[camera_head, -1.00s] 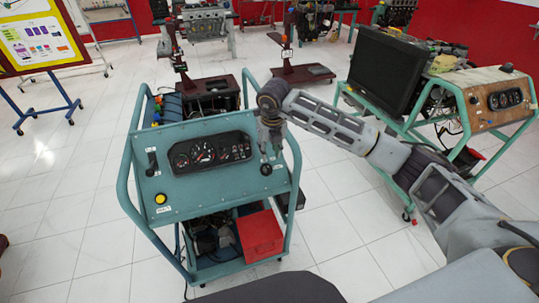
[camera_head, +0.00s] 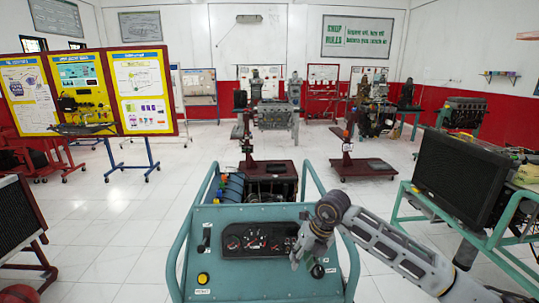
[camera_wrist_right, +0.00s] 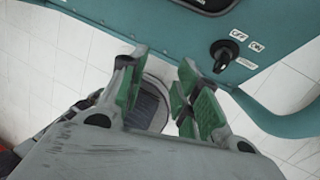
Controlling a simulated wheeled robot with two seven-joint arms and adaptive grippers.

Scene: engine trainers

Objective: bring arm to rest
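My right arm comes in from the lower right in the head view. My right gripper (camera_head: 312,252) hangs in front of the right part of the teal engine trainer's panel (camera_head: 240,268). In the right wrist view my right gripper (camera_wrist_right: 165,95) has its green-padded fingers apart, with nothing between them. A black rotary switch (camera_wrist_right: 222,52) with OFF and ON labels sits on the teal panel just beyond the fingers, apart from them. The switch (camera_head: 318,271) also shows beside the gripper in the head view. My left gripper is not in view.
Yellow display boards (camera_head: 85,92) stand at the back left. A dark radiator-like unit (camera_head: 18,225) is at the left edge. White tiled floor (camera_head: 120,220) is free left of the trainer.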

